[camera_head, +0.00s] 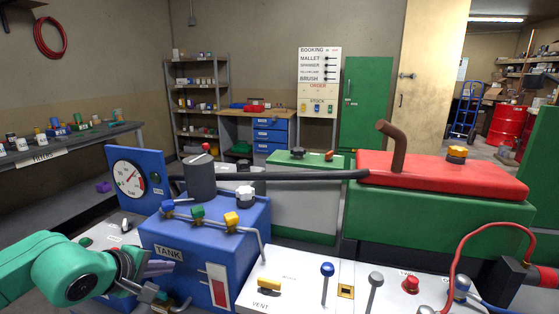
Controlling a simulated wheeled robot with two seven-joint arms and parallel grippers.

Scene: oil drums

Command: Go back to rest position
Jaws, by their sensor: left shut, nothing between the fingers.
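My left gripper (158,272) is at the lower left, at the end of my teal arm. It is shut and holds nothing. It appears in front of the lower left side of the blue tank box (180,240) labelled TANK; I cannot tell whether they touch. Small blue and brass fittings beside the fingers partly blend with the gripper. My right gripper is not in view.
A white panel (312,297) with knobs and levers stands at the front, right of the tank. A round gauge (128,182) is behind my left arm. A green machine with a red lid (440,176) fills the right. A red hose (462,243) loops there.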

